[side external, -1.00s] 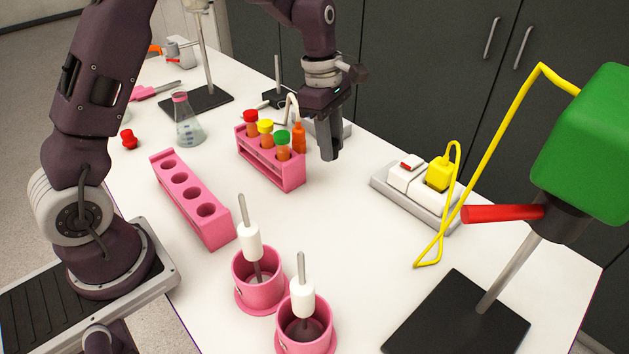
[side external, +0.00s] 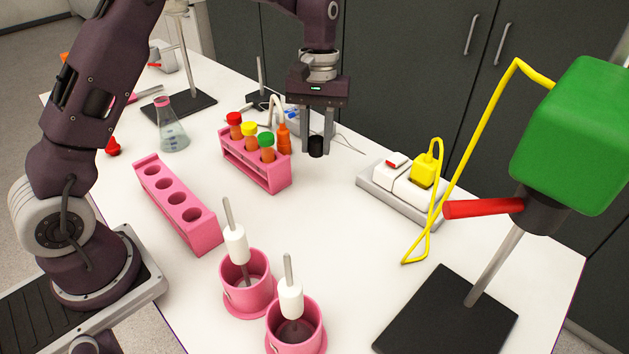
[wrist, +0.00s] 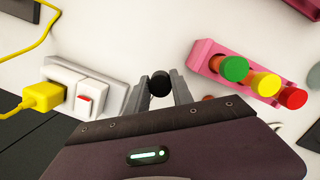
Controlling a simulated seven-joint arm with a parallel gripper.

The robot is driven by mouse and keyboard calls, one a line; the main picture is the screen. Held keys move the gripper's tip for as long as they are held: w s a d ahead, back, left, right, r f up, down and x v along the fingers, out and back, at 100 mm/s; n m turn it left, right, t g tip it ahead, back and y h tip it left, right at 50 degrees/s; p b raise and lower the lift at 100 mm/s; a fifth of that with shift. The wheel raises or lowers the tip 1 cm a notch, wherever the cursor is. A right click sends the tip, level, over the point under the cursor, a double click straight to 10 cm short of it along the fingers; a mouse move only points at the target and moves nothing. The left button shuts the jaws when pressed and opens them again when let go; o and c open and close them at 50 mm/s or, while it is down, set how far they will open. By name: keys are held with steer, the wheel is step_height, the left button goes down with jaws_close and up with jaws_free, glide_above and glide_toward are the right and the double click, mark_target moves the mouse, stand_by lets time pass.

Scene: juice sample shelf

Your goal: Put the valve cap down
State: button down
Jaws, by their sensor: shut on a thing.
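The valve cap, a small black cylinder (side external: 316,146), is pinched between the two grey fingers of my gripper (side external: 317,151). The fingers point down over the white table, to the right of the pink rack with capped tubes. In the wrist view the black cap (wrist: 160,83) shows round end on, between the fingertips of my gripper (wrist: 160,92). I cannot tell exactly how far the cap is above the table.
The pink tube rack (side external: 262,174) and an orange bottle (side external: 284,140) stand close left of my gripper. A power strip (side external: 370,185) with a yellow plug lies to the right. An empty pink rack (side external: 205,232) is nearer. Table between rack and strip is clear.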

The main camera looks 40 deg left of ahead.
mark_target(318, 181)
steer(key=f, duration=0.3)
steer(key=w+a+f+n, duration=0.1)
steer(key=f, duration=0.1)
steer(key=w+f+n, duration=0.1)
steer(key=f, duration=0.2)
steer(key=shift+a+f, duration=0.15)
steer(key=shift+f, duration=0.15)
steer(key=shift+f, duration=0.3)
steer(key=c, duration=1.1)
jaws_free()
